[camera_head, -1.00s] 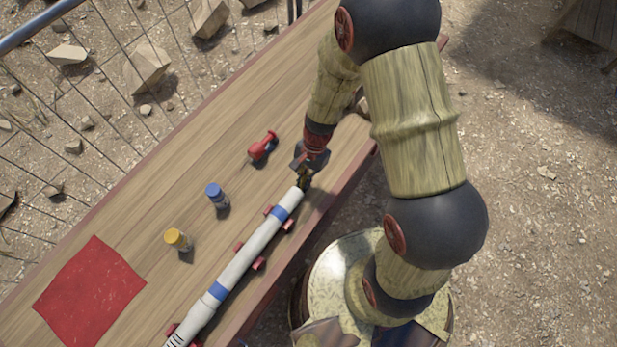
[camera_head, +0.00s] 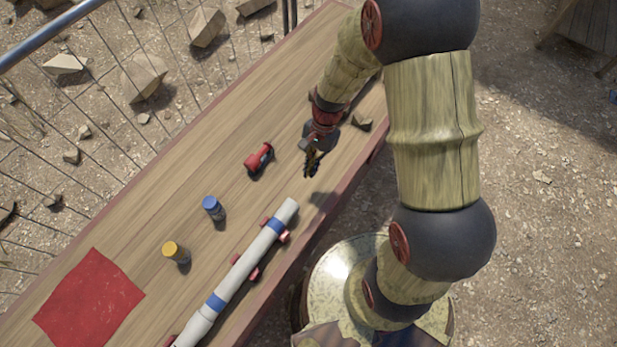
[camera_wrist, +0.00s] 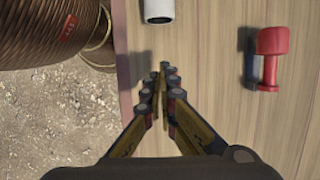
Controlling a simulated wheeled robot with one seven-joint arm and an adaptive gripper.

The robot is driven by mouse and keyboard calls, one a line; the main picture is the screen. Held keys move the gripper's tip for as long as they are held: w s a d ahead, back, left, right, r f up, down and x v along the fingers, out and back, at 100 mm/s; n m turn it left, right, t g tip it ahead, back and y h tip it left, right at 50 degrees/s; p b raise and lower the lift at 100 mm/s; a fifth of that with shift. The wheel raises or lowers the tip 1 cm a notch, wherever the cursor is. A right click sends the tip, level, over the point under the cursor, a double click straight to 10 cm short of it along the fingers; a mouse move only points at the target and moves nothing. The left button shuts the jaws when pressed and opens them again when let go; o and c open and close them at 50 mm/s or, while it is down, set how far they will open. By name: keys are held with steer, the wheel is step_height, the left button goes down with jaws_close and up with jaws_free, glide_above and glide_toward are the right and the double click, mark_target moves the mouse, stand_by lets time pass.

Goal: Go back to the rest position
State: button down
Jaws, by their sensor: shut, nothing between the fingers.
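My gripper (camera_head: 312,170) is above the wooden table (camera_head: 215,125), just past the upper end of the white tube with blue bands (camera_head: 250,262). Its fingers are shut and empty, and they are apart from the tube. In the wrist view the fingertips (camera_wrist: 163,75) meet over bare planks near the table's edge. The tube's open end (camera_wrist: 159,10) shows at the top of that view. The tube lies on small red supports (camera_head: 281,236).
A red cloth (camera_head: 88,300) lies at the lower left. A wire fence (camera_head: 120,60) runs along the far side. The upper table is mostly clear.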

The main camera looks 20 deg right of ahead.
steer(key=shift+v, duration=0.8)
steer(key=shift+s+a+r, duration=0.1)
steer(key=s+d+r+n+t+h+b, duration=0.1)
steer(key=s+r+n, duration=0.4)
steer(key=r, duration=0.8)
steer(key=s+d+r+n+t+h+b, duration=0.1)
steer(key=s+r+n+t+b, duration=0.3)
steer(key=r, duration=0.9)
steer(key=s+n+t, duration=0.1)
steer(key=s+t, duration=0.1)
steer(key=s, duration=0.1)
steer(key=shift+s+d+n+t+h, duration=0.2)
steer(key=shift+s+n+t+h, duration=0.1)
steer(key=shift+n+h, duration=0.1)
